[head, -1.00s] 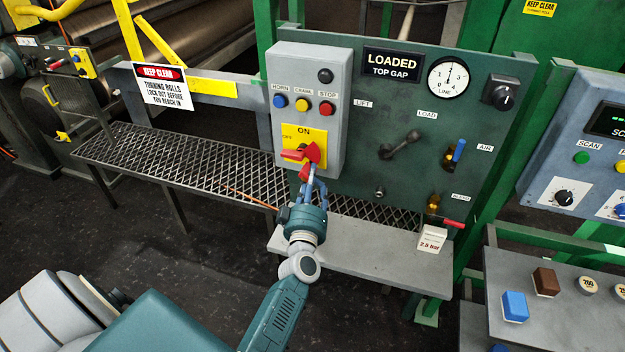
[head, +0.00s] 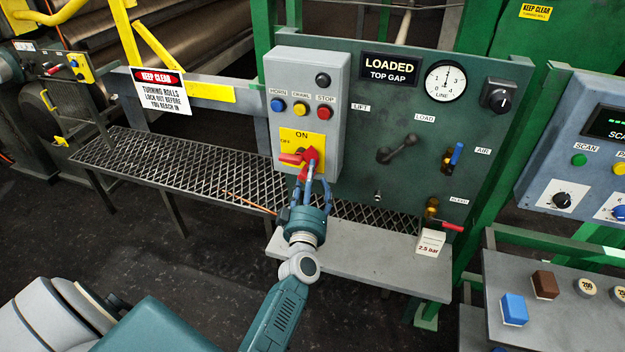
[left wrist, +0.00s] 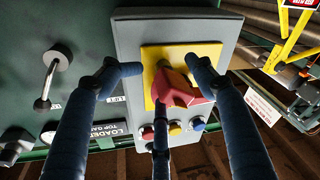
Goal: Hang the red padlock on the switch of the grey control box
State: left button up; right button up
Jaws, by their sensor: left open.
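The grey control box (head: 309,75) has a yellow ON/OFF plate low on its front, seen also in the left wrist view (left wrist: 205,55). A red switch handle (head: 290,159) on the plate points left, toward OFF. A second red shape (head: 310,157) meets it at the right. In the left wrist view the red parts merge into one blocky form (left wrist: 178,90) between my fingers. I cannot separate the padlock from the switch or see its shackle clearly. My left gripper (head: 313,180) is open around these parts, just below the plate. My right gripper is out of view.
Horn, crawl and stop buttons (head: 301,108) sit above the plate. A green panel (head: 430,140) with levers and a gauge stands to the right. A grey shelf (head: 360,262) carries a 2.5 bar tag (head: 430,243). A mesh walkway (head: 190,170) runs left.

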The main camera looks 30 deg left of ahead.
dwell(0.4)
pick_arm(q)
jog(key=a+p+v, duration=0.1)
jog(key=p+v, duration=0.1)
jog(key=v, duration=0.5)
jog(key=shift+s+r, duration=0.3)
jog(key=shift+r, duration=0.15)
jog(key=shift+a, duration=0.15)
dwell(0.3)
